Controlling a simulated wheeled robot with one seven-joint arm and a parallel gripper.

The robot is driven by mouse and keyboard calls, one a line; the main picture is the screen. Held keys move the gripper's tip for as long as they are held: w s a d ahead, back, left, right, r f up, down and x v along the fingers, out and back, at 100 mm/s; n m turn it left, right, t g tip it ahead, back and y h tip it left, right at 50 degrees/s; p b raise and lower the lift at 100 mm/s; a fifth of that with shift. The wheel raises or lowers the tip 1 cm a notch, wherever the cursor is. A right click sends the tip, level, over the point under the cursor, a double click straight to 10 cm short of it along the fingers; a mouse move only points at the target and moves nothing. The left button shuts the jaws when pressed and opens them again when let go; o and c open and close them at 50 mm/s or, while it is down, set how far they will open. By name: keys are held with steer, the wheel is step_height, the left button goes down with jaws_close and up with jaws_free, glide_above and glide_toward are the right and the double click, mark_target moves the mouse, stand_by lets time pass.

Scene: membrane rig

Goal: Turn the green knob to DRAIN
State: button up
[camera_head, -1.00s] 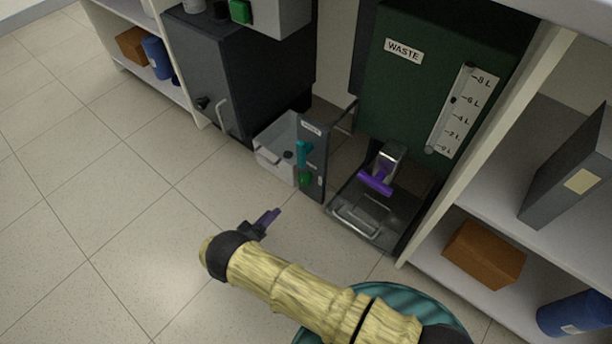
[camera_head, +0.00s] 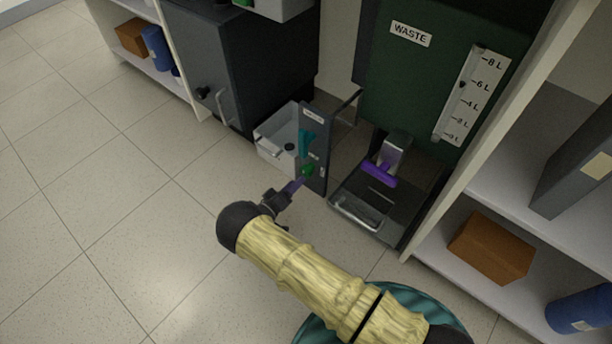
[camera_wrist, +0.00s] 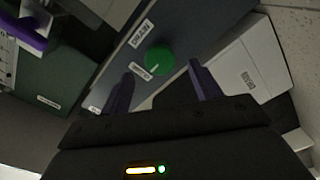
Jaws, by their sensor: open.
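The green knob (camera_head: 309,171) sits low on the narrow dark upright panel (camera_head: 314,145), below a teal handle (camera_head: 306,143). In the wrist view the knob (camera_wrist: 160,61) is a round green disc with a white label on either side, one reading DRAIN (camera_wrist: 141,33). My gripper (camera_head: 297,186) is just in front of the knob at its lower left. In the wrist view my gripper (camera_wrist: 160,78) has its two purple fingers apart, one toward each side of the knob, with nothing between them. I cannot tell whether a fingertip touches the knob.
A pale open bin (camera_head: 278,140) stands left of the panel. A dark tray (camera_head: 364,218) with a purple handle (camera_head: 380,174) above it lies to the right, under the green WASTE tank (camera_head: 420,90). A shelf with an orange-brown box (camera_head: 491,248) is at right. The floor at left is clear.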

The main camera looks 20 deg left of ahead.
mark_target(304, 175)
steer(key=b+x, duration=0.2)
steer(key=x, duration=0.4)
steer(key=shift+w, duration=0.15)
steer(key=shift+w+d, duration=0.1)
steer(key=shift+w, duration=0.1)
steer(key=shift+d, duration=0.15)
steer(key=shift+s+a, duration=0.25)
steer(key=c, duration=1)
